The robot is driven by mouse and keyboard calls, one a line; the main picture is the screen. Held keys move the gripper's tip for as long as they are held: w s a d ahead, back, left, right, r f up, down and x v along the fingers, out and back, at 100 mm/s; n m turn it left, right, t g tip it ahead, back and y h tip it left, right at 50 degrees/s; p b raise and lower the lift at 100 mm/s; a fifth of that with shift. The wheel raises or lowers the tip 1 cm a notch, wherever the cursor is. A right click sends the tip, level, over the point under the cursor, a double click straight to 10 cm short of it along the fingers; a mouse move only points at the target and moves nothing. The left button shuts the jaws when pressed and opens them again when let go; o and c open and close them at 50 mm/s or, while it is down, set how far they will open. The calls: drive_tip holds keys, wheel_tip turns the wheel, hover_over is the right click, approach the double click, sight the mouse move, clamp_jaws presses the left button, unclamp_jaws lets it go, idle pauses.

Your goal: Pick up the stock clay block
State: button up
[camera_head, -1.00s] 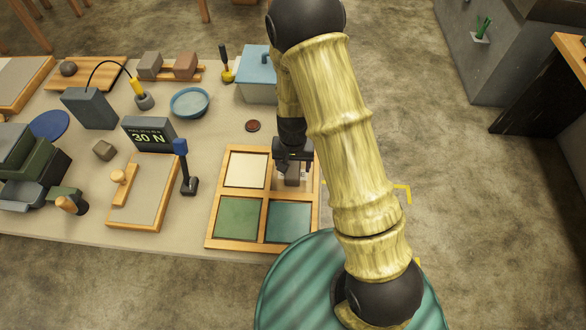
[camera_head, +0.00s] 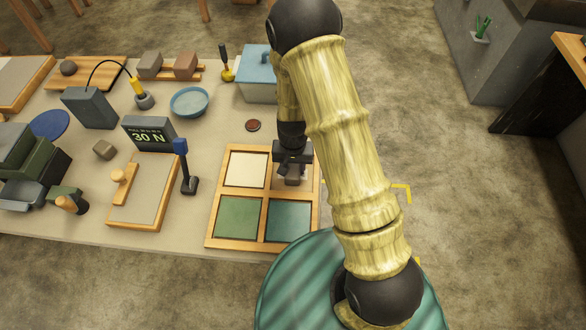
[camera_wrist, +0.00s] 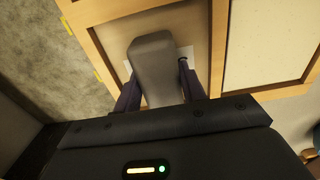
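A grey clay block (camera_wrist: 156,66) stands between the two fingers of my gripper (camera_wrist: 157,78) in the wrist view, with both fingers close against its sides. In the head view my gripper (camera_head: 291,172) is over the back right compartment of a wooden tray (camera_head: 263,199), and the block (camera_head: 292,180) shows small and dark below it. The block looks slightly tilted. I cannot tell whether the block's underside touches the floor.
The tray's other compartments hold cream, green and teal panels. Left of it stand a blue-handled tool (camera_head: 186,168), a wooden-framed board (camera_head: 146,192) and a "30 N" display (camera_head: 149,134). A small brown disc (camera_head: 253,125) and a blue lidded box (camera_head: 257,75) lie behind.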

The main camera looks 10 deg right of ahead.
sight(293, 166)
wheel_tip(293, 166, up, 10)
drive_tip(key=shift+r, duration=0.1)
idle(0.6)
idle(0.5)
